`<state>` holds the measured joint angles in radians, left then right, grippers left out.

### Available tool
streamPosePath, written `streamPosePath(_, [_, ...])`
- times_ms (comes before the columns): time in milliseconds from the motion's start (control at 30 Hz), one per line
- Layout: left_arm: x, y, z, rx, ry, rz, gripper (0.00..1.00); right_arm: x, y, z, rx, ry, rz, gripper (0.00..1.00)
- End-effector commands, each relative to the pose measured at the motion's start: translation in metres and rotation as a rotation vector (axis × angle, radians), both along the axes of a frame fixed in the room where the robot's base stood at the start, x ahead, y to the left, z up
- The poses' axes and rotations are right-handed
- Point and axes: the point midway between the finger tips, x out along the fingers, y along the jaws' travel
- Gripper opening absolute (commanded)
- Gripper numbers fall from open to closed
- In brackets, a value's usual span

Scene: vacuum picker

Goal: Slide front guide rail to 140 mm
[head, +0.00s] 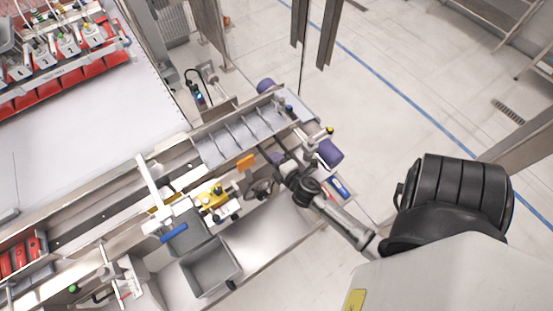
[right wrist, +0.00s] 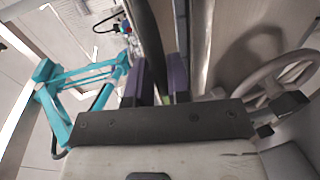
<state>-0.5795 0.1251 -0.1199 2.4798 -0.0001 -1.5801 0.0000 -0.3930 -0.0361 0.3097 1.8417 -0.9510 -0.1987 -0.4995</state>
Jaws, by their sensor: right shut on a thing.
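My right gripper (head: 280,161) reaches in from the right to the front side of the short conveyor (head: 232,141). The gripper hides most of the grasp, and the rail's full length and any millimetre scale cannot be made out. My left gripper is in neither view.
A handwheel (head: 262,188) sits just left of the gripper; it is large in the right wrist view (right wrist: 275,78). An orange piece (head: 246,162) is close by. A grey bin (head: 211,268) and a yellow device (head: 212,196) lie further left. A teal frame (right wrist: 85,80) stands left in the wrist view.

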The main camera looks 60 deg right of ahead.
Motion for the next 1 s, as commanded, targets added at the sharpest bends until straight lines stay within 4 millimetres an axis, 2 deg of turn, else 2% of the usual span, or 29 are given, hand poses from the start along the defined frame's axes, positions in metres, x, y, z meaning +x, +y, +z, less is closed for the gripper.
streamPosePath(133, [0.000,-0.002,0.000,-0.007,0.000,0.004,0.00,0.000,0.000,-0.004,0.001,0.010,-0.001,0.00])
streamPosePath(333, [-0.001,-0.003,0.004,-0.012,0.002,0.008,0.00,0.016,-0.009,-0.005,0.001,0.012,-0.002,0.00])
streamPosePath(567, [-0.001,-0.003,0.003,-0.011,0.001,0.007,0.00,0.015,-0.009,-0.006,0.002,0.013,-0.002,0.00])
streamPosePath(600, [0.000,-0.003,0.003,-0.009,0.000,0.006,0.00,0.015,-0.009,-0.006,0.002,0.013,-0.002,0.22])
streamPosePath(733, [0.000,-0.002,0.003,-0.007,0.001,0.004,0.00,0.016,-0.009,-0.005,0.002,0.010,-0.001,0.34])
streamPosePath(800, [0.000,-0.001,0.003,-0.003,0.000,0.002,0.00,0.016,-0.009,-0.004,0.001,0.010,-0.001,0.37])
streamPosePath(1000, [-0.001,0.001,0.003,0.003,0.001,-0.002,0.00,0.017,-0.009,-0.003,0.001,0.006,-0.001,0.37])
